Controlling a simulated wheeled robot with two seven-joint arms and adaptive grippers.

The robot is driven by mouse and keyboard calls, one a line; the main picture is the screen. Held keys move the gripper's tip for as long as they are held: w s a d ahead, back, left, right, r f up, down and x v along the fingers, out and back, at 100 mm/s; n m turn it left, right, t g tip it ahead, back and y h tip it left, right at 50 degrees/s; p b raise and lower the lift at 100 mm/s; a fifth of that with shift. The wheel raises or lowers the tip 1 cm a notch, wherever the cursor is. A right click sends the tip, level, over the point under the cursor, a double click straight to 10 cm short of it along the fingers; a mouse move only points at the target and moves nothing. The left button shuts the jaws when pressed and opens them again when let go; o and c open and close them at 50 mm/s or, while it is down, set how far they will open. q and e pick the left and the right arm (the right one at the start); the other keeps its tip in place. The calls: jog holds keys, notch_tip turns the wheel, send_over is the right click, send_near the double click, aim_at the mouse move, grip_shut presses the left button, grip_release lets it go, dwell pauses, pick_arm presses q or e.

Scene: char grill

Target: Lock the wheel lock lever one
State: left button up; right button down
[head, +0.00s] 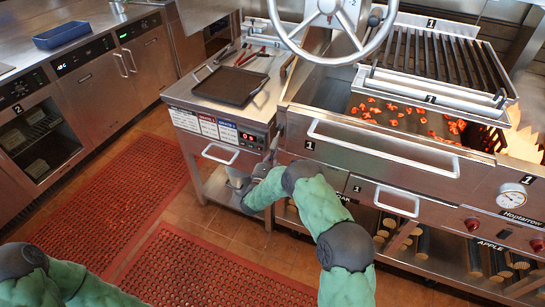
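A large grey hand wheel (331,55) is at the top centre, in front of the grill labelled 1; its top is cut off by the picture edge. A dark round knob (375,17) shows inside the wheel's rim; I cannot tell for sure whether it belongs to the wheel lock lever or how it is set. My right gripper (240,184) is low beside the side cart, left of the grill front and well below the wheel. It is small and partly hidden, so its fingers are unclear. My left arm shows at the bottom left, with its gripper out of view.
The grill grate (430,57) is raised over glowing coals (405,114). A steel front with a long handle (383,150) juts out below. A side cart (223,118) holds a black griddle plate (230,86). Red floor mats (110,190) cover the open floor at left.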

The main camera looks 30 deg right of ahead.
jog(key=shift+s+a+r, duration=0.1)
jog(key=shift+r, duration=0.1)
pick_arm(q)
jog(key=shift+r, duration=0.1)
pick_arm(e)
jog(key=shift+r, duration=0.1)
